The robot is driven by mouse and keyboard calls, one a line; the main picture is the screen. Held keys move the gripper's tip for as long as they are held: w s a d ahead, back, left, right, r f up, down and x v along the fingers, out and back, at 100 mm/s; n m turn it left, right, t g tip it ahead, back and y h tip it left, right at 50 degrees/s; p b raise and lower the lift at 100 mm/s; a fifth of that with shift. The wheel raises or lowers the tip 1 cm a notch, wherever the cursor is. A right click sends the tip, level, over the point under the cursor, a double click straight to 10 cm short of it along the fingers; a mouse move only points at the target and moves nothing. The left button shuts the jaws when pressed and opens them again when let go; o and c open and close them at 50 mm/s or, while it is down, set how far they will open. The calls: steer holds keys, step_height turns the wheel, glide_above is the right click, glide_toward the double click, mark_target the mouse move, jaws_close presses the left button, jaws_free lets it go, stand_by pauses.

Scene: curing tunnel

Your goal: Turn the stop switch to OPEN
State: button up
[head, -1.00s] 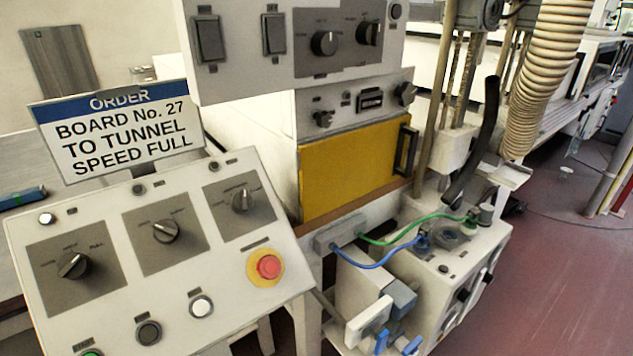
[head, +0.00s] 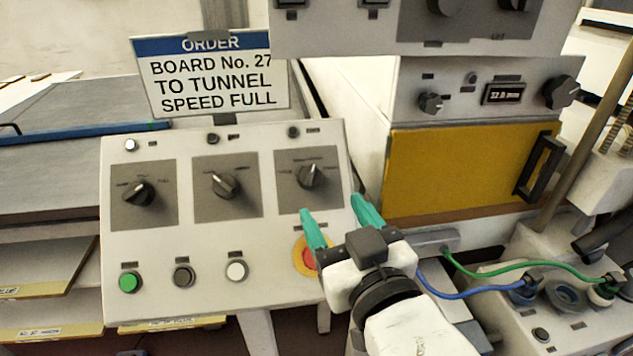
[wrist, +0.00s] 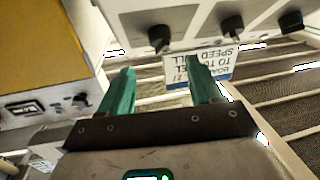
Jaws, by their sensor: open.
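The sloped white console (head: 222,250) carries three black rotary knobs on grey plates: a left knob (head: 140,193), a middle knob (head: 223,185) and a right knob (head: 310,176). Their labels are too blurred to tell surely which is the stop switch; the middle plate seems to have two positions. In the wrist view, upside down, the right knob (wrist: 159,38) lies beyond the fingertips; the middle knob (wrist: 231,27) is further right.
A red stop button (head: 307,259) on a yellow ring is partly hidden behind my gripper. Green (head: 130,282), black (head: 183,276) and white (head: 236,270) buttons line the lower console. The order sign (head: 212,78) stands behind it. A yellow door (head: 455,170) is at right.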

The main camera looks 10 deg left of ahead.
mark_target(313, 179)
steer(key=x, duration=0.8)
steer(key=shift+w+a, duration=0.15)
steer(key=shift+c, duration=0.3)
steer(key=c, duration=1)
steer(key=shift+p, duration=0.45)
